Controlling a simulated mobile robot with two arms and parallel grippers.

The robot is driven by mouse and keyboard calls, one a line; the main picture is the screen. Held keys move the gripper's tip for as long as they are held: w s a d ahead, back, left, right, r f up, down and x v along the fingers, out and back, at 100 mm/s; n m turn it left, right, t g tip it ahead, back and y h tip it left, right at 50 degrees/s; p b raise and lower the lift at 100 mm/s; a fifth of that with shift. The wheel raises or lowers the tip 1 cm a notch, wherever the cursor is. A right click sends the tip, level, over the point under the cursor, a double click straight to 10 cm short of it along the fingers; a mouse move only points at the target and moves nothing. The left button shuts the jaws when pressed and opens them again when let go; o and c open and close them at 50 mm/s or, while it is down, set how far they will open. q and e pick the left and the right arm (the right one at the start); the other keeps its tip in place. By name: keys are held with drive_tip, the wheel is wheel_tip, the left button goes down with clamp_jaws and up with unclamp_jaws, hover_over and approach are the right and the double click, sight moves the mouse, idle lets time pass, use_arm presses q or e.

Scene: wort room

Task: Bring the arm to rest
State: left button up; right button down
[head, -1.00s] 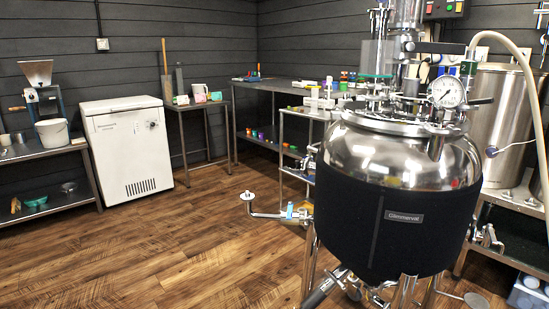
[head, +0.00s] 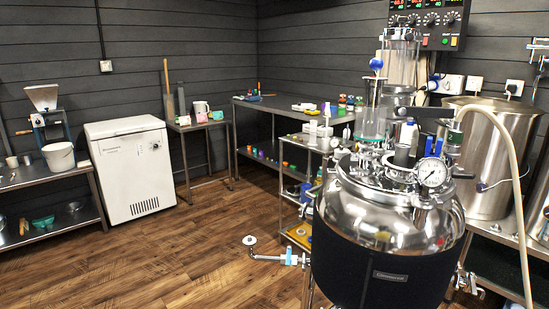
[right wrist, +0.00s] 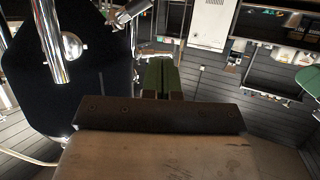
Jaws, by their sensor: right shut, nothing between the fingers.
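My right gripper (right wrist: 160,80) shows in the right wrist view, its two green fingers together with nothing between them. It is apart from the things around it. Neither arm shows in the head view, and my left gripper is out of sight. The steel vessel (head: 385,205) with a black jacket stands at the right of the head view, with a gauge (head: 432,173) on its lid. In the right wrist view a dark jacketed body (right wrist: 100,100) and a shiny metal tube (right wrist: 48,45) are at the left.
A side pipe (head: 270,257) sticks out left of the vessel at low height. A white chest (head: 130,170), a small table (head: 200,124) and a long bench (head: 285,106) line the walls. A hose (head: 518,200) hangs at right. The wooden floor at left is clear.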

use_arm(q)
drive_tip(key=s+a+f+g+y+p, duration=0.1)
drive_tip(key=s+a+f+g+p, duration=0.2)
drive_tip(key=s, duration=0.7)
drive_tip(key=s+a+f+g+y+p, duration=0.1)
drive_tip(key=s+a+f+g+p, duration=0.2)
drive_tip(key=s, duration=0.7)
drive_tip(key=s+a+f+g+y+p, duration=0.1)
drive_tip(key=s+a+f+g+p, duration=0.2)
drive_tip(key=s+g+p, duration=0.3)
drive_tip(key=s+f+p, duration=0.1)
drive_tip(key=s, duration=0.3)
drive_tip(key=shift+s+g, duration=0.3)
use_arm(e)
drive_tip(key=s+d+f+g+h, duration=0.1)
drive_tip(key=s+d+f+g, duration=0.2)
drive_tip(key=s, duration=0.7)
drive_tip(key=s+d+f+g+h, duration=0.1)
drive_tip(key=s+d+f+g, duration=0.2)
drive_tip(key=s, duration=0.7)
drive_tip(key=s+d+f+g+h, duration=0.1)
drive_tip(key=s+f+g, duration=0.3)
drive_tip(key=s, duration=0.6)
drive_tip(key=d+g, duration=0.1)
drive_tip(key=g, duration=0.1)
drive_tip(key=shift+s+d+g, duration=0.3)
drive_tip(key=shift+s+d, duration=0.05)
drive_tip(key=shift+d, duration=0.05)
